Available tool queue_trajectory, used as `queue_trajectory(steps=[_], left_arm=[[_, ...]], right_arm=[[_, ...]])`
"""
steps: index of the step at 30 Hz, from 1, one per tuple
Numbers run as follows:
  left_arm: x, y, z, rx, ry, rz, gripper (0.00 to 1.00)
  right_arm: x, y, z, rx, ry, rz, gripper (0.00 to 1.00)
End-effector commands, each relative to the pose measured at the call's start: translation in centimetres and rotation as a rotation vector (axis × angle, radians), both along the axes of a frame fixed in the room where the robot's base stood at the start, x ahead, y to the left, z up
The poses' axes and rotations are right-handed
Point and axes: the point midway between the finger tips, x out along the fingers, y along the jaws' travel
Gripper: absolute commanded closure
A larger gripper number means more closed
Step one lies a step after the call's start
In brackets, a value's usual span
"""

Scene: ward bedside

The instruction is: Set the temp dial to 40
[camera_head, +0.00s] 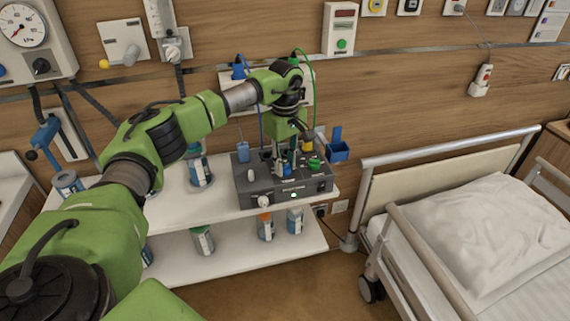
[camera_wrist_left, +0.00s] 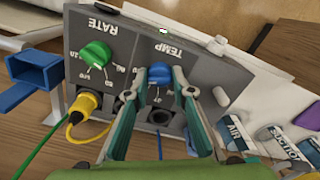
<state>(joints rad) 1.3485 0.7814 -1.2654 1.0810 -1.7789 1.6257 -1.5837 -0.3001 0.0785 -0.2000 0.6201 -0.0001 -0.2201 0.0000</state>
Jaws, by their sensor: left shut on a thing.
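The temp dial (camera_wrist_left: 160,73) is a blue knob below the upside-down word TEMP on a grey control box (camera_head: 262,198). In the wrist view the fingers of my left gripper (camera_wrist_left: 161,78) stand on both sides of the blue knob and are shut on it. The knob's pointer and most of its scale numbers are hidden or too small to read. In the head view my left gripper (camera_head: 288,160) reaches down onto the box top from above. A green RATE dial (camera_wrist_left: 95,55) sits beside the temp dial. My right gripper is not in view.
A yellow plug (camera_wrist_left: 86,103) with a cable is close beside the left finger. A blue holder (camera_head: 338,152) is right of the box. The box stands on a white shelf (camera_head: 225,200) with several bottles around. A bed (camera_head: 480,230) is at the right.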

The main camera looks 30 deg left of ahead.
Motion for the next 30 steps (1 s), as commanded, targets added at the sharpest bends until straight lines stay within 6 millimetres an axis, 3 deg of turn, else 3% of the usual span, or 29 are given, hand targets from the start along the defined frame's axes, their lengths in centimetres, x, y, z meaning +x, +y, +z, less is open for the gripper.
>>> queue_trajectory(steps=[10,27,28,30], left_arm=[[0.16,0.02,0.23,-0.001,-0.006,-0.148,0.99],[0.17,0.02,0.24,0.000,-0.006,-0.178,0.99],[0.17,0.02,0.24,0.000,-0.006,-0.178,0.72],[0.16,0.02,0.22,0.000,-0.005,-0.178,0.60]], right_arm=[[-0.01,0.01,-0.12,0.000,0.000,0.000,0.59],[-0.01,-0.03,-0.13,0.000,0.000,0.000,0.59],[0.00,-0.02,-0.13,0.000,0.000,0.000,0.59],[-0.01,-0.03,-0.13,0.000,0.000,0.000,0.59]])
